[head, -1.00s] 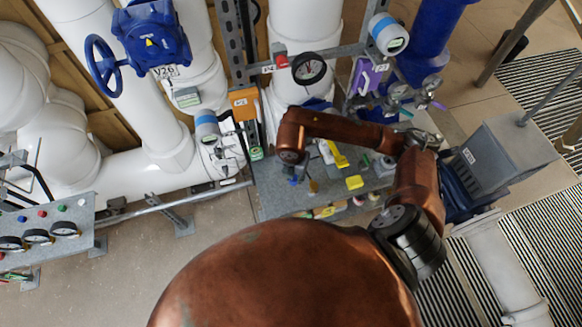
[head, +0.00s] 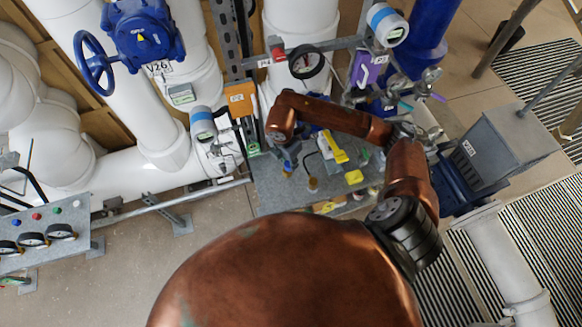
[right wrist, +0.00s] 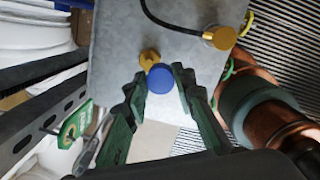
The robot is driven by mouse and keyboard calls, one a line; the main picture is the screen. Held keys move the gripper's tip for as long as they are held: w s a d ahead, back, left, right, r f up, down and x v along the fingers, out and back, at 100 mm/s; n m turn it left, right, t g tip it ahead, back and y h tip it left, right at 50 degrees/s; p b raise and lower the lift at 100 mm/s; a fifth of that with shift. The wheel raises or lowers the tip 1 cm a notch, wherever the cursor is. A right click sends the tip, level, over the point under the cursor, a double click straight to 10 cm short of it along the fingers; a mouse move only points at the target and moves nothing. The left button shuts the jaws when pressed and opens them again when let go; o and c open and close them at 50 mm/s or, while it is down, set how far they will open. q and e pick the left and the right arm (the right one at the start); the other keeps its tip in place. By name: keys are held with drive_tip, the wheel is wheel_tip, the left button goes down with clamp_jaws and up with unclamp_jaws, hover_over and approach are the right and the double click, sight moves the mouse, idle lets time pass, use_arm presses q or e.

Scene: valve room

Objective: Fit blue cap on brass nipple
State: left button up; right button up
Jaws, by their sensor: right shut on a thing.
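The blue cap (right wrist: 160,79) is held between the dark green fingertips of my right gripper (right wrist: 160,83) in the right wrist view. The brass nipple (right wrist: 149,58) shows just beyond the cap, slightly up and left, partly covered by it. I cannot tell whether cap and nipple touch. In the head view my right gripper (head: 288,160) hangs over the front left part of the grey bench, and the cap is too small to make out there. My left gripper is not in view.
A second brass fitting (right wrist: 222,38) with a black hose stands to the right on the grey bench (right wrist: 110,45). Yellow items (head: 335,148) lie on the bench in the head view. An orange box (head: 241,97) and white pipes stand behind.

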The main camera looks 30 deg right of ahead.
drive_tip(key=shift+w+d+f+b, duration=0.1)
drive_tip(key=shift+w+f+b, duration=0.15)
drive_tip(key=shift+w, duration=0.2)
drive_tip(key=shift+w+d+f+b, duration=0.1)
drive_tip(key=shift+w+f+b, duration=0.1)
drive_tip(key=shift+w, duration=0.2)
drive_tip(key=shift+w+f+b, duration=0.25)
drive_tip(key=shift+f+b, duration=0.2)
drive_tip(key=shift+f, duration=0.1)
drive_tip(key=shift+d+f+b, duration=0.1)
drive_tip(key=shift+f+b, duration=0.35)
drive_tip(key=shift+f, duration=0.2)
drive_tip(key=shift+f+b, duration=0.75)
drive_tip(key=shift+f, duration=0.35)
idle(0.8)
drive_tip(key=shift+f, duration=0.25)
drive_tip(key=o, duration=1)
drive_tip(key=shift+r, duration=0.1)
